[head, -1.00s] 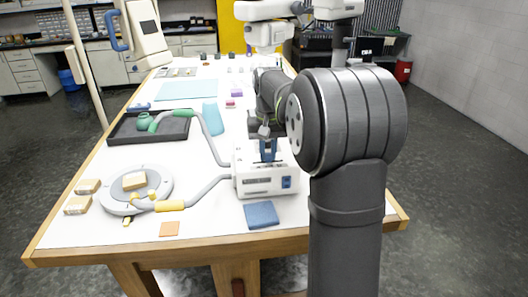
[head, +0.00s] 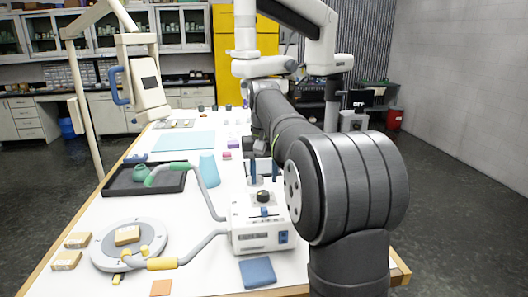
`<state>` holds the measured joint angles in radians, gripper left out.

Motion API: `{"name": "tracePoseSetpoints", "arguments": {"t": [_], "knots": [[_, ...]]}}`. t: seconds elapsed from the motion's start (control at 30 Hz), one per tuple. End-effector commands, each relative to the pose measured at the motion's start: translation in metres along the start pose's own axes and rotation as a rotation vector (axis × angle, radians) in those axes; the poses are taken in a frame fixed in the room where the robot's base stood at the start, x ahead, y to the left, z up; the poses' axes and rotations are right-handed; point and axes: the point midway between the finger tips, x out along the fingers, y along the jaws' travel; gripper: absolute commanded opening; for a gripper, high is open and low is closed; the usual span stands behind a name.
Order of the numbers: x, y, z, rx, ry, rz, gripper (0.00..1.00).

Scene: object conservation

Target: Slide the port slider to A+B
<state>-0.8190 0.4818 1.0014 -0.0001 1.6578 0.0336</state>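The white device box (head: 260,235) stands near the front of the table, with a small display and a blue switch on its front. On its top are a black round knob (head: 263,197) and a small blue slider piece (head: 265,212) in front of it. The lettering around them is too small to read. My gripper (head: 264,172) is above and behind the knob, apart from the box. Its two blue fingers are spread with nothing visible between them. My arm covers the right side of the box.
Grey tubes with green (head: 165,170) and yellow (head: 162,264) sleeves extend left from the box. A round grey plate (head: 103,250) bears a tan block. A black tray (head: 120,182) holds a green vessel. A blue cloth (head: 258,271) lies in front of the box.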

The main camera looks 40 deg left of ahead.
Motion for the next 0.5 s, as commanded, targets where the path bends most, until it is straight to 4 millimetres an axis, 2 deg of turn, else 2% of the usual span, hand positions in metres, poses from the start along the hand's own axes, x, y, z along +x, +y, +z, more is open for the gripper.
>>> {"name": "tracePoseSetpoints", "arguments": {"t": [0.03, 0.2, 0.5], "knots": [[-0.014, 0.0, -0.001, 0.0, 0.004, 0.0, 0.4], [-0.047, 0.0, 0.0, 0.0, 0.003, 0.0, 0.4], [-0.07, 0.0, 0.0, 0.0, 0.0, 0.0, 0.4]]}}
